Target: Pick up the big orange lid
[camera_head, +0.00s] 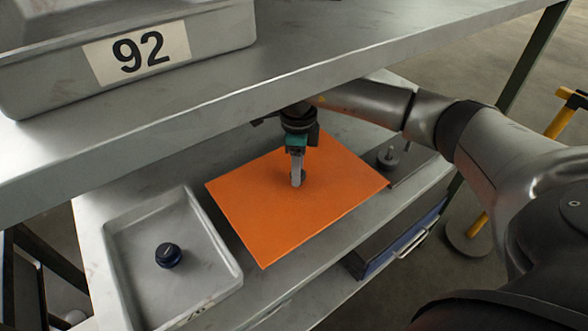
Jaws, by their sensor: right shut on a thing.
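The big orange lid (280,220) is a flat square plate in the middle of the head view, on or just above the lower metal shelf. I cannot tell whether it touches the shelf. My right gripper (297,180) comes down over its middle, with its arm reaching in from the right under the upper shelf. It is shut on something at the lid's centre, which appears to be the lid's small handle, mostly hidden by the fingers. My left gripper is not in view.
A grey tray (120,250) holding a dark knob (168,255) is left of the lid. A dark knobbed piece (388,157) sits to the right. The upper shelf (330,60) hangs close above my right arm and carries a grey bin (215,25) marked 92.

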